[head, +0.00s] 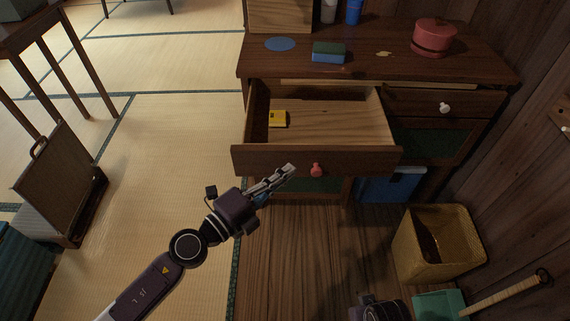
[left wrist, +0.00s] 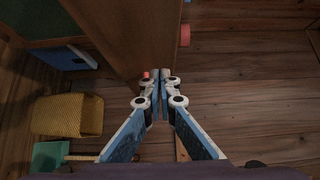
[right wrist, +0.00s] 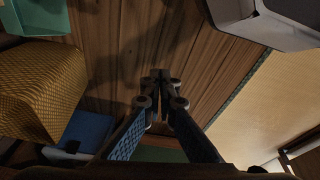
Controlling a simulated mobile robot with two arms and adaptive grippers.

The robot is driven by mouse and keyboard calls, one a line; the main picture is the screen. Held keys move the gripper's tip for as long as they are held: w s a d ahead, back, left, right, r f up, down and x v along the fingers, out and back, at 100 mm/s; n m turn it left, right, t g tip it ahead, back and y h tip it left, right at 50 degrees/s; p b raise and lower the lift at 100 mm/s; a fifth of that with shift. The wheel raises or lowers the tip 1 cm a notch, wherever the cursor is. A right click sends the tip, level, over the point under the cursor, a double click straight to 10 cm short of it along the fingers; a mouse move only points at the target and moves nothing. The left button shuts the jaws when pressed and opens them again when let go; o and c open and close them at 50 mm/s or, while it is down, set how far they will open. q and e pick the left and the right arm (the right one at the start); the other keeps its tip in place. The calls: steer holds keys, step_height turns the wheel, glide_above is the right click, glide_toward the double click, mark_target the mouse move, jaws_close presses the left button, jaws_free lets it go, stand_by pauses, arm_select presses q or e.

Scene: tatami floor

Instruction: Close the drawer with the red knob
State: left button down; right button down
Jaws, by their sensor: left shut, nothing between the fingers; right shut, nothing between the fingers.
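The drawer (head: 250,160) with the red knob (head: 316,170) stands pulled out of the dark wooden desk. Its front and open inside show in the head view. My left gripper (head: 291,168) is shut and empty, its tips just left of the knob at the drawer front. In the left wrist view the left fingertips (left wrist: 162,73) are by a brown wooden panel; small red bits show there, but I cannot tell which is the knob. My right gripper is shut and empty over the wooden floor in the right wrist view (right wrist: 160,76), low and away from the drawer.
A yellow item (head: 278,119) lies in the drawer. A drawer with a white knob (head: 445,107) is at right. A sponge (head: 328,52) and red pot (head: 434,37) stand on the desk. A yellow basket (head: 437,243) and green dustpan (head: 440,306) are on the floor at right.

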arm_select(q)
steer(key=shift+w+f, duration=0.1)
steer(key=shift+w, duration=1)
arm_select(e)
steer(key=shift+w+r, duration=0.1)
steer(key=shift+r, duration=0.5)
